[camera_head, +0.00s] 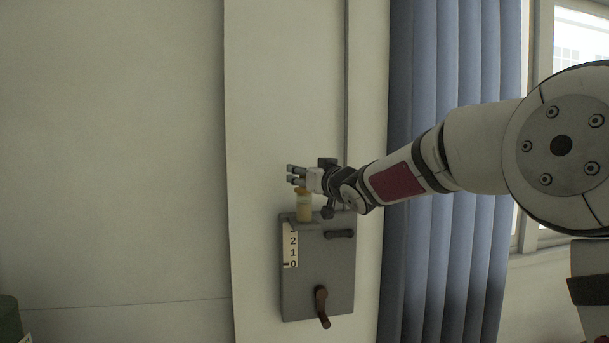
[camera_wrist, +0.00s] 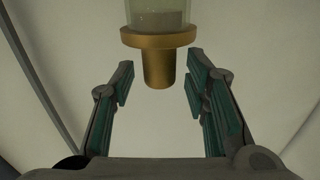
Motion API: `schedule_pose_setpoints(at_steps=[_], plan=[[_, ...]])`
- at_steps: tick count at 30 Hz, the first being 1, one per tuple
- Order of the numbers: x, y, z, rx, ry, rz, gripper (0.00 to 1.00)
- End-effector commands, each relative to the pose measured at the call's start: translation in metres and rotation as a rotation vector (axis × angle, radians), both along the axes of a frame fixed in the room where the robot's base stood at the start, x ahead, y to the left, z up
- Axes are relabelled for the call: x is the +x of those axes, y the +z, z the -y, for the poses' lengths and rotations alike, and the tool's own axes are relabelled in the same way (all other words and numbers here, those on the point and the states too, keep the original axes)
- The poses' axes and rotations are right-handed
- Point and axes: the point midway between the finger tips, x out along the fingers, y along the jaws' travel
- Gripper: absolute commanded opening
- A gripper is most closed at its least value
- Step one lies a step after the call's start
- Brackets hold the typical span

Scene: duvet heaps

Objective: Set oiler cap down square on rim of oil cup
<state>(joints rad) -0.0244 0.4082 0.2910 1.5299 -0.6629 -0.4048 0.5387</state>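The oil cup (camera_head: 304,211) is a small pale amber cylinder standing upright on top of a grey box. In the wrist view its glass (camera_wrist: 158,12) shows at the top edge, partly cut off. The brass oiler cap (camera_wrist: 158,39), a wide flange with a narrower knob, lies against the end of the glass and looks square to it. My gripper (camera_head: 291,174) is at the cup's top in the head view. In the wrist view my gripper (camera_wrist: 158,78) is open, with a gap on each side of the knob. Contact between cap and rim is too small to confirm.
The grey box (camera_head: 318,262) is on a pale wall panel, with a numbered strip (camera_head: 291,246), a dark handle (camera_head: 339,233) and a brown lever (camera_head: 322,307). A vertical pipe (camera_head: 346,80) runs above it. A blue curtain (camera_head: 440,260) hangs right. Space to the left is clear.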

Motion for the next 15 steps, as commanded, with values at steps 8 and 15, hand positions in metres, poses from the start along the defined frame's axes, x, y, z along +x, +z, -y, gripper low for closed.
schedule_pose_setpoints(at_steps=[8, 15], plan=[[-0.007, 0.001, 0.004, 0.000, 0.000, 0.001, 0.42], [-0.042, 0.001, 0.026, -0.002, -0.002, 0.001, 0.42]])
